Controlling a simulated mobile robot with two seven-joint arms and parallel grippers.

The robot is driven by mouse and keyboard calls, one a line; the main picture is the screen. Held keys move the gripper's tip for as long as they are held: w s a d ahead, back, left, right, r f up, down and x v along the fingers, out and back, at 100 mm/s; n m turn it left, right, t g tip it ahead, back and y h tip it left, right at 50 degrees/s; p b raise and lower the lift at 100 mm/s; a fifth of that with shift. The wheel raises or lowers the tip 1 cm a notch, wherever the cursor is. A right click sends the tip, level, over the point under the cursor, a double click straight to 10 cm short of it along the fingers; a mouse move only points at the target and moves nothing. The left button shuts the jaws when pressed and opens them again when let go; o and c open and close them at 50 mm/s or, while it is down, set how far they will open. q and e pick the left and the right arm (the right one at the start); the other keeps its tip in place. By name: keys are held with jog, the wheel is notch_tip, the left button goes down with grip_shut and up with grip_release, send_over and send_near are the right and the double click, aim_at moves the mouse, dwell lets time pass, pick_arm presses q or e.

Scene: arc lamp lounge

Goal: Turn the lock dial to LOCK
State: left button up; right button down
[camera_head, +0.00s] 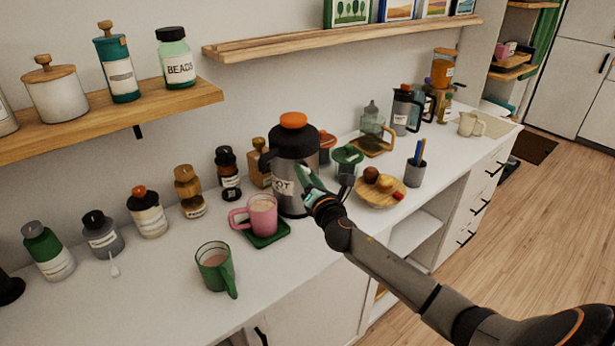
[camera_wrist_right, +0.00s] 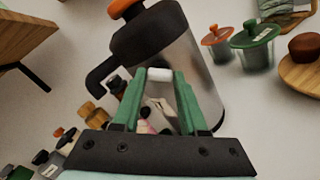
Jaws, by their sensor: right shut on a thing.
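A steel flask (camera_head: 291,150) with a black top and an orange cap (camera_head: 293,119) stands upright on the white counter. Its label is partly covered by my right gripper (camera_head: 304,177). The flask also fills the middle of the right wrist view (camera_wrist_right: 196,75), with a black spout at its left. There my green fingers are shut on a small white piece (camera_wrist_right: 158,75) against the flask's front, which seems to be the lock dial. No LOCK marking is readable, so I cannot tell the dial's setting. My left gripper is not in view.
A pink mug (camera_head: 263,214) on a green coaster is close left of the flask, with a green mug (camera_head: 216,268) nearer. Green-lidded jar (camera_head: 347,160) and wooden plate (camera_head: 380,192) stand to the right. Wooden shelves (camera_head: 110,121) hang above; the counter's front left (camera_head: 130,305) is clear.

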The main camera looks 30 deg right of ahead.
jog(key=m, duration=1)
jog(key=shift+b, duration=0.3)
jog(key=shift+m, duration=0.5)
jog(key=shift+c, duration=2.2)
grip_release()
jog(key=v, duration=1.2)
jog(key=shift+s+a, duration=0.15)
jog(key=shift+s, duration=0.1)
